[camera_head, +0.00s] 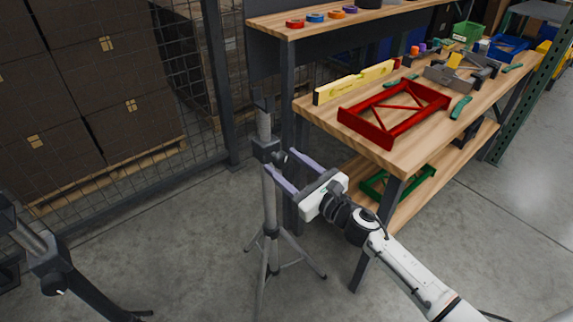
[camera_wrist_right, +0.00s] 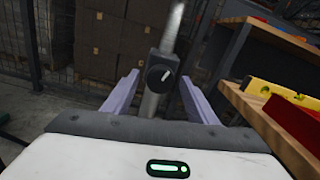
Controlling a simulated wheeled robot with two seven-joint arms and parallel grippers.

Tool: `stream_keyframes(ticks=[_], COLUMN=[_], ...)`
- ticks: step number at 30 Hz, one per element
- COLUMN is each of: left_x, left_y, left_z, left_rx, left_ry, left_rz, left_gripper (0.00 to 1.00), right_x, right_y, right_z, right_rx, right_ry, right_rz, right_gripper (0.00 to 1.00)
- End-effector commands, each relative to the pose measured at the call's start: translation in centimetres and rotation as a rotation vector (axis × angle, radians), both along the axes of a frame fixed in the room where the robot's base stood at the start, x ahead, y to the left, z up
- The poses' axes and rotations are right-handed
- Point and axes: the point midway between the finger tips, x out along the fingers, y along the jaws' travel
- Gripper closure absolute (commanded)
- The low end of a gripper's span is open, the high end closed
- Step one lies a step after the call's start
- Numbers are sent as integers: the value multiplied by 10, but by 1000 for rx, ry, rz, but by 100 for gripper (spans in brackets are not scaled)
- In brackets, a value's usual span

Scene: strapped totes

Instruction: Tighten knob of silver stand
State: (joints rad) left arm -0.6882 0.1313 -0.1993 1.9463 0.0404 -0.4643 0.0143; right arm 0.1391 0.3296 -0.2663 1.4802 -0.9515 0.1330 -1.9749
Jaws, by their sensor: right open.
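The silver stand (camera_head: 269,205) is an upright tripod with a grey pole, a dark collar and spread legs on the floor, in the middle of the head view. Its black knob (camera_head: 280,157) sits on the collar's right side, facing my right gripper. My right gripper (camera_head: 282,171) is open, its two pale purple fingers reaching towards the collar. In the right wrist view the knob (camera_wrist_right: 159,78), with a white mark, lies between the two spread fingers (camera_wrist_right: 155,95), nearer the middle than either finger. I cannot tell its exact depth relative to the fingertips. My left gripper is out of view.
A wooden workbench (camera_head: 405,155) stands right of the stand, holding a red frame (camera_head: 394,112) and a yellow level (camera_head: 355,81). A mesh fence with stacked boxes (camera_head: 118,110) is behind. Another dark stand (camera_head: 48,262) is at lower left. Floor between is clear.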

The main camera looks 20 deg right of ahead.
Motion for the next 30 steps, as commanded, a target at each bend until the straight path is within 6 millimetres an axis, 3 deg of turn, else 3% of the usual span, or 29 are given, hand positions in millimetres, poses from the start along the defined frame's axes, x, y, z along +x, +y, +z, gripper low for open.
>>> stream_keyframes(ticks=[4,12,23,30], left_x=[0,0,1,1], left_y=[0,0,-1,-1], left_z=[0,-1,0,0], left_rx=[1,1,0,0], left_ry=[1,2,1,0], left_rz=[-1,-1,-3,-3], left_gripper=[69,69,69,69], right_x=[0,0,-1,-1], right_y=[0,0,0,0], right_z=[0,0,0,0], right_rx=[0,0,63,221], right_ry=[0,0,23,80], right_rz=[0,0,0,0], right_gripper=[48,89,89,89])
